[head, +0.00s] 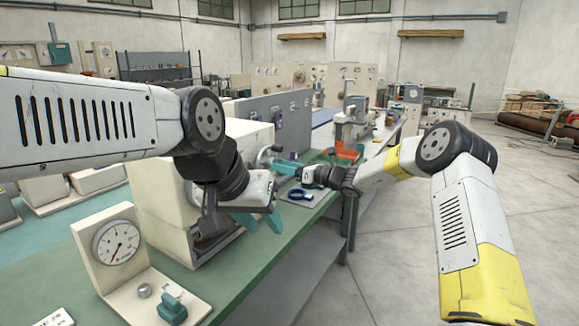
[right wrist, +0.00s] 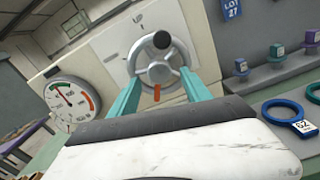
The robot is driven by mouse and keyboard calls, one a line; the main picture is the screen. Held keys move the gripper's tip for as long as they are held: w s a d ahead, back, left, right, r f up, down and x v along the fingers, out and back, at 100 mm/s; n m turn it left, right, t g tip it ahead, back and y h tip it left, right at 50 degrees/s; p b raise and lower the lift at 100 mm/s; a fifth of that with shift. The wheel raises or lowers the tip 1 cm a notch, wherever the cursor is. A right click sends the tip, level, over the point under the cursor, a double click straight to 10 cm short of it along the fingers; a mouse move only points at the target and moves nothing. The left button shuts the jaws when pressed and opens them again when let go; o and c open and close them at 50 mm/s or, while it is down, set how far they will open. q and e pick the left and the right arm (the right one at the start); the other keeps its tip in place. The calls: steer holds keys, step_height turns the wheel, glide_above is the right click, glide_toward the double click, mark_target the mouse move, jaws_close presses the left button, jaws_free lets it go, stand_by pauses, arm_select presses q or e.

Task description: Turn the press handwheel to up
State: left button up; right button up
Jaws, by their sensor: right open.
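The press handwheel (right wrist: 162,66) is a grey spoked wheel on the front of a cream machine housing (right wrist: 100,50). In the right wrist view a black knob (right wrist: 162,40) stands at its upper rim and an orange mark (right wrist: 157,92) shows at its bottom. In the head view the handwheel (head: 266,155) is small and partly covered. My right gripper (right wrist: 158,88) is open, its teal fingers to the left and right of the wheel's lower part; contact cannot be judged. My left gripper (head: 258,222) is open and empty, lower down in front of the housing.
A gauge (right wrist: 70,100) with a coloured dial sits left of the wheel. Another gauge stand (head: 118,243) with a teal knob is at the front of the green bench. A blue ring (head: 300,195) lies near the bench edge. Open floor lies to the right.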

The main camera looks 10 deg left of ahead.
steer(key=shift+x, duration=1.4)
jaws_close()
steer(key=shift+n, duration=0.3)
